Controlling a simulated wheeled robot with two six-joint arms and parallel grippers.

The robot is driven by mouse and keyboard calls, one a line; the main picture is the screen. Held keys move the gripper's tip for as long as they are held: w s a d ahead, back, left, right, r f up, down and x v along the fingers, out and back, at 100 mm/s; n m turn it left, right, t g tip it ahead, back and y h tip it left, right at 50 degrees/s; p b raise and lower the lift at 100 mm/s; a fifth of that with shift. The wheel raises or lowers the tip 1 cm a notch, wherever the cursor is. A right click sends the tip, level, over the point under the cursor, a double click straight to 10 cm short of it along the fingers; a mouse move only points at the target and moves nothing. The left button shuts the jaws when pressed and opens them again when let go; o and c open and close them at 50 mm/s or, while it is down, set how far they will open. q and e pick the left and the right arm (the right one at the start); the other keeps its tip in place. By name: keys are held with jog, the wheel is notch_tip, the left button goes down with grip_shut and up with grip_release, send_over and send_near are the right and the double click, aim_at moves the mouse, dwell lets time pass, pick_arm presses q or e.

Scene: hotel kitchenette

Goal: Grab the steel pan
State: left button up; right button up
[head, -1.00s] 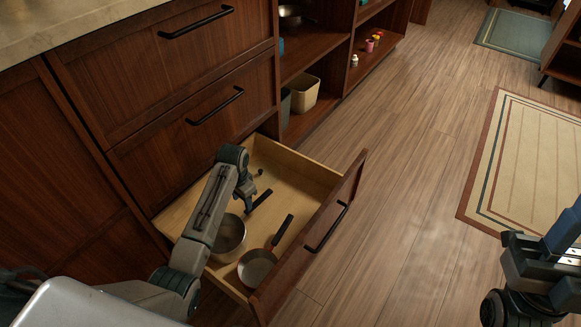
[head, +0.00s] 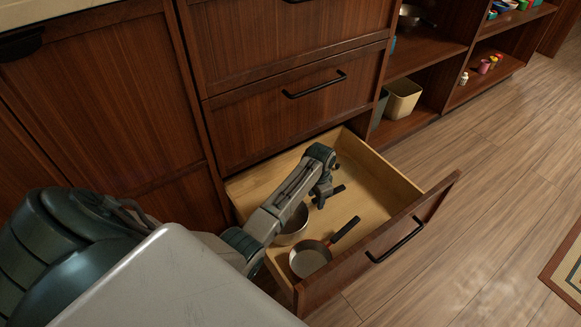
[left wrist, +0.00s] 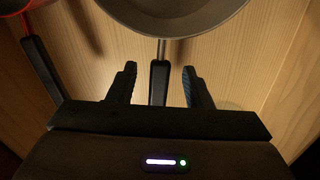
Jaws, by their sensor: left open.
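The steel pan (head: 291,232) lies in the open drawer, its bowl partly hidden behind my left arm. Its black handle (head: 334,191) points toward the back right of the drawer. My left gripper (head: 321,203) is inside the drawer, over that handle. In the left wrist view, my left gripper (left wrist: 160,72) is open, with one finger on each side of the pan's black handle (left wrist: 159,84). The grey pan bowl (left wrist: 175,22) is just beyond the fingertips. Whether the fingers touch the handle cannot be told. My right gripper is out of view.
A second pan (head: 309,262) with a reddish side and black handle lies nearer the drawer front; its red edge shows in the left wrist view (left wrist: 38,58). The drawer front (head: 385,245) and walls enclose the gripper. The drawer's right part is clear.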

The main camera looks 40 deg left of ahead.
pick_arm(q)
notch_tip(320, 180, down, 2)
jog(key=shift+f, duration=0.15)
grip_shut()
dwell(1.3)
